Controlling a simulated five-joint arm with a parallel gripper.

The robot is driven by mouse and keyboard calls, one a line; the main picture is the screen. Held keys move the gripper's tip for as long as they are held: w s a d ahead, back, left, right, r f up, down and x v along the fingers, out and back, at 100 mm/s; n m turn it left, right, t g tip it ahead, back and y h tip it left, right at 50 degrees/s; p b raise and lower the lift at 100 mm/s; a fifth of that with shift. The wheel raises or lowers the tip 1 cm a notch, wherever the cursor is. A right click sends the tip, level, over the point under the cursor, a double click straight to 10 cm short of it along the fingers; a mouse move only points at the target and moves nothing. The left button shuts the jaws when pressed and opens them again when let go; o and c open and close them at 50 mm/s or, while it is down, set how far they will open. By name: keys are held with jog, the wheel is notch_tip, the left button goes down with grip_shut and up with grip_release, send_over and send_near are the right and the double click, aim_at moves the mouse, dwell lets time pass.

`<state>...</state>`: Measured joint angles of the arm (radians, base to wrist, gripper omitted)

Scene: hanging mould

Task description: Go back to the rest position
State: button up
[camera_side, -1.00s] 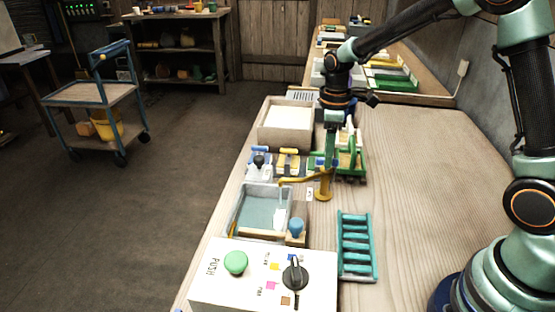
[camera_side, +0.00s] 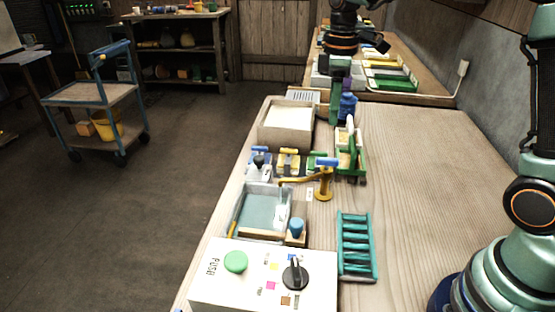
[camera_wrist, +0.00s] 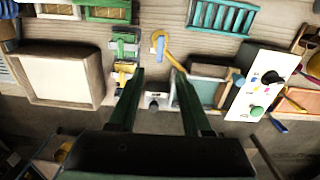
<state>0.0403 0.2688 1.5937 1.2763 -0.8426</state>
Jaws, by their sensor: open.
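My gripper (camera_side: 338,105) is raised above the far part of the workbench, past the row of small moulds. In the wrist view its two dark green fingers (camera_wrist: 160,73) stand apart with nothing between them. Below in the side view are the blue-handled mould (camera_side: 260,160), the yellow mould (camera_side: 288,163) and the green mould (camera_side: 315,163). A yellow tap (camera_side: 324,185) with a blue handle reaches over a grey water basin (camera_side: 238,215); it also shows in the wrist view (camera_wrist: 170,47). The teal rack (camera_side: 356,250) lies empty.
A pale filled box (camera_side: 264,138) stands beyond the moulds. A green-framed carrier (camera_side: 358,168) stands right of them, with a blue-purple bottle (camera_side: 347,106) behind. A white control box (camera_side: 220,290) with a green button and black knob is nearest.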

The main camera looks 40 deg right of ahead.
jog(key=s+a+r+m+t, duration=0.1)
jog(key=s+r+m+t, duration=0.1)
jog(key=s+m+t, duration=0.3)
jog(key=s+m, duration=0.4)
jog(key=s, duration=0.5)
jog(key=shift+s+a+t, duration=0.15)
jog(key=shift+a+t, duration=0.15)
jog(key=shift+a, duration=0.05)
